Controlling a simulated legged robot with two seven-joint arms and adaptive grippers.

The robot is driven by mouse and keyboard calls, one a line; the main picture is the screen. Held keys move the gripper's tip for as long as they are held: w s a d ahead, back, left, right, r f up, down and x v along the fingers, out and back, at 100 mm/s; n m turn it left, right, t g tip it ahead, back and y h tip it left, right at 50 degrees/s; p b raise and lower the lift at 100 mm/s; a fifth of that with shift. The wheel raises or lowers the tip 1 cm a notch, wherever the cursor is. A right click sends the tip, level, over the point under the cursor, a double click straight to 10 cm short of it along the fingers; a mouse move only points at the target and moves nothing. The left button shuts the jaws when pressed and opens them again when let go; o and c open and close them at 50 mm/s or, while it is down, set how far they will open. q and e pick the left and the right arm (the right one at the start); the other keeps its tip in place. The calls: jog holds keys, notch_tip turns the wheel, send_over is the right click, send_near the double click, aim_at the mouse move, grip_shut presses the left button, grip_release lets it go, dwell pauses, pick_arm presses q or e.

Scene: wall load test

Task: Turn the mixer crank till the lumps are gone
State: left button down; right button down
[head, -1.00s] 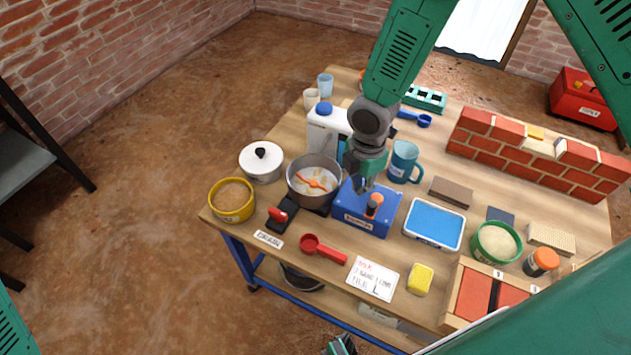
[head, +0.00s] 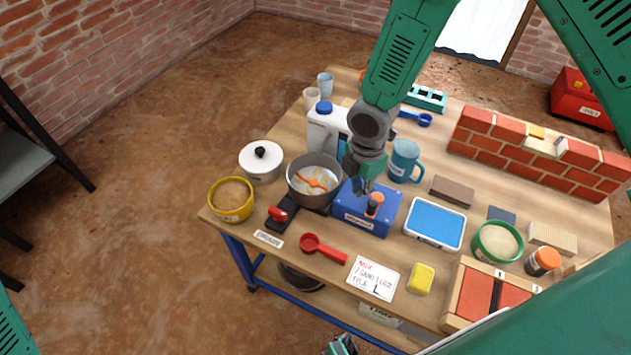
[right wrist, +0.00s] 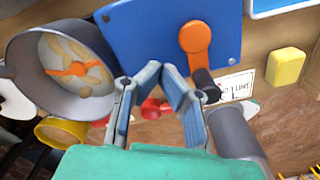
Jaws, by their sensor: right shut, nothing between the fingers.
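The mixer is a blue box (head: 366,222) with an orange crank (head: 376,199) on top, ending in a dark knob. The crank arm (right wrist: 195,42) and dark knob (right wrist: 206,84) also show in the right wrist view. Beside the box, a grey pot (head: 315,202) holds an orange paddle (head: 317,182) among pale lumps (right wrist: 92,75). My right gripper (head: 362,188) is shut and empty above the box, just left of the crank; its fingertips (right wrist: 162,68) are beside the knob, contact unclear. My left gripper (head: 341,345) shows only partly at the bottom edge.
A white jug (head: 324,128) and blue mug (head: 404,161) stand behind. A blue tray (head: 435,223), card (head: 373,278) and sponge (head: 420,278) lie to the right.

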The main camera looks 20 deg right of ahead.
jog(key=shift+f+b, duration=0.6)
jog(key=shift+f, duration=0.65)
jog(key=shift+r+p, duration=0.8)
jog(key=shift+p, duration=0.1)
dwell(0.4)
